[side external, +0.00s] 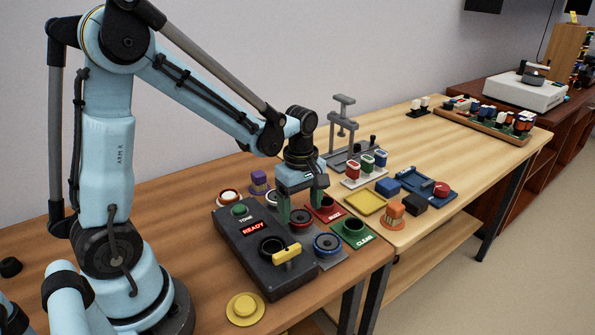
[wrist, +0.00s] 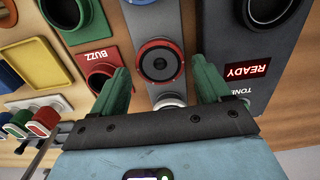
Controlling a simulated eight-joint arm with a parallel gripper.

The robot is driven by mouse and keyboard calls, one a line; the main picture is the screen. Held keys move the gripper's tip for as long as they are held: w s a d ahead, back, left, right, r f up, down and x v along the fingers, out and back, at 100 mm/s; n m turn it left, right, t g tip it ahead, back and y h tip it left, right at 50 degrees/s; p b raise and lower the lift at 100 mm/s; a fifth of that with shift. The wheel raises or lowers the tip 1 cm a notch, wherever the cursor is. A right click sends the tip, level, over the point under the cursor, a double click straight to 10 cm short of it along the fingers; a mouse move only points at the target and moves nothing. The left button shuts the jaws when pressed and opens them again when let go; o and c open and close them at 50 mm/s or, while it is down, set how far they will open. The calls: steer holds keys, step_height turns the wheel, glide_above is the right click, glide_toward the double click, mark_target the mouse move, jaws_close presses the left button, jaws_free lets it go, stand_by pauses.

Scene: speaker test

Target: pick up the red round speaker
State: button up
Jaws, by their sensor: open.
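The red round speaker (side external: 301,217) has a red rim and a dark cone. It sits on a grey strip beside the dark test box (side external: 250,262). In the wrist view the speaker (wrist: 160,62) faces the camera, lying just ahead of and between the fingertips, and looks fully visible. My gripper (side external: 302,207) points down over it with its green fingers apart; in the wrist view my gripper (wrist: 160,78) is open and empty. Whether the fingertips reach down beside the rim cannot be told.
The test box has a red READY display and a yellow lever (side external: 286,255). A blue round speaker (side external: 327,244) is close in front. The red BUZZ bin (side external: 327,209) and green CLEAR bin (side external: 355,229) stand to the right. A yellow disc (side external: 245,308) lies near the front edge.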

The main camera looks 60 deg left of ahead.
steer(key=shift+f, duration=1)
steer(key=shift+c, duration=0.4)
steer(key=c, duration=0.7)
steer(key=shift+r, duration=0.15)
